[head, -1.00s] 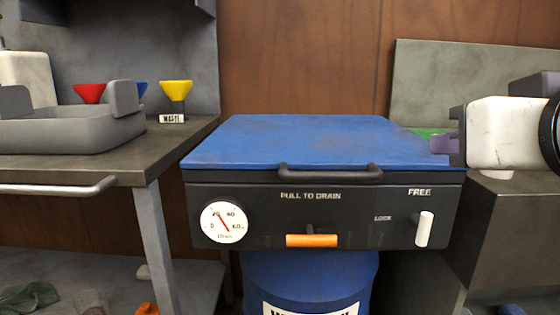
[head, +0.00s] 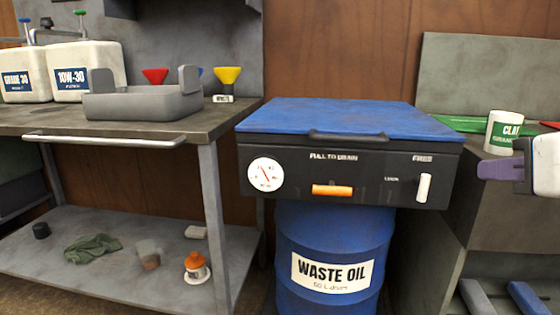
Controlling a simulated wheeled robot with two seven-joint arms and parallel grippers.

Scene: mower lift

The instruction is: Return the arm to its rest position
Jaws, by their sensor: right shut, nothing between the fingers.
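My right gripper (head: 502,169) shows at the right edge of the head view, with purple fingers shut and nothing between them. Its white wrist (head: 546,160) runs out of the picture. The gripper is in the air, to the right of the black lift unit (head: 345,178) with its blue top (head: 345,118), and clear of the white handle (head: 423,187) by the FREE and LOCK marks. The handle stands upright. The orange pull bar (head: 332,190) sits under the words PULL TO DRAIN. My left gripper does not show.
A blue waste oil drum (head: 330,270) stands under the unit. To the left, a bench (head: 130,128) holds a grey tray (head: 140,101), two white jugs and coloured funnels; its lower shelf holds a rag and bottles. A white can (head: 503,132) stands behind my right gripper.

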